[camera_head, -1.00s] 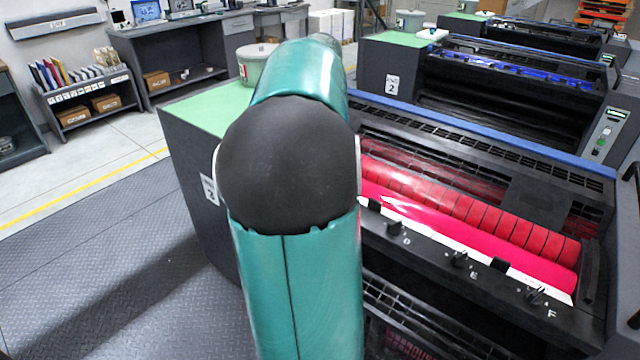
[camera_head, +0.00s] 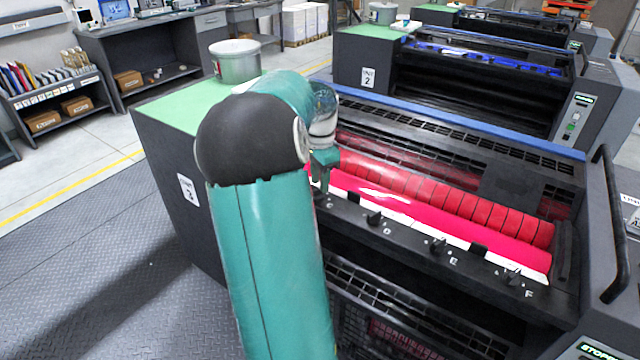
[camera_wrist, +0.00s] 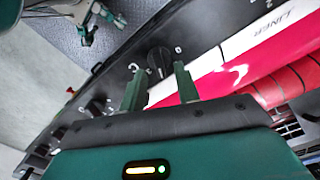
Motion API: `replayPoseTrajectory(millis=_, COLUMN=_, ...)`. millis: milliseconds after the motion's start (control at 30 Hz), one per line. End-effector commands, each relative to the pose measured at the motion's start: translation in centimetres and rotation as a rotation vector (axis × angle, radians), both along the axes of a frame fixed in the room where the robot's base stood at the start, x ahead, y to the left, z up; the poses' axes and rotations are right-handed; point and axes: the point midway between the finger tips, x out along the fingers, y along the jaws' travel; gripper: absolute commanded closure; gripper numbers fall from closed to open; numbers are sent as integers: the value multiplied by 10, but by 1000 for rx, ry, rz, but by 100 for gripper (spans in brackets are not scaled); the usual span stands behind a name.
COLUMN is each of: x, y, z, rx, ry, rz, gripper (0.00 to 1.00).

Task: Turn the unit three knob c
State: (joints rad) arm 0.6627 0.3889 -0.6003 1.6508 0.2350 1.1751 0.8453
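Unit three (camera_head: 188,190) is the near press with the red roller, and its dark front rail carries a row of black knobs. The letter C shows on the rail beside my gripper (camera_head: 322,178), which is low over the rail's left part. In the head view the knob there is mostly hidden. In the wrist view my gripper (camera_wrist: 160,76) is open, with its two green fingers apart. A black knob (camera_wrist: 158,60) lies just beyond and between the fingertips, with small pale marks on both sides. I cannot tell whether a finger touches it.
Knobs D (camera_head: 373,217), E (camera_head: 437,245) and F (camera_head: 511,276) follow to the right along the rail. The red roller (camera_head: 450,195) lies behind them. A grey pail (camera_head: 235,62) stands on the green top. The patterned floor (camera_head: 90,270) at left is clear.

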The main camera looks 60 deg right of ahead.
Motion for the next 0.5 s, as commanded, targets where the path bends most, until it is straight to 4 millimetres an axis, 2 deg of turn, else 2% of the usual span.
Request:
replayPoseTrajectory(millis=100, x=-1, y=0, z=-13, rx=1, ry=1, rz=0, gripper=68)
replayPoseTrajectory(millis=200, x=0, y=0, z=-18, rx=1, ry=1, rz=0, gripper=68)
replayPoseTrajectory(millis=467, x=0, y=0, z=-19, rx=-1, ry=1, rz=0, gripper=68)
replayPoseTrajectory(millis=500, x=0, y=0, z=-19, rx=-1, ry=1, rz=0, gripper=76)
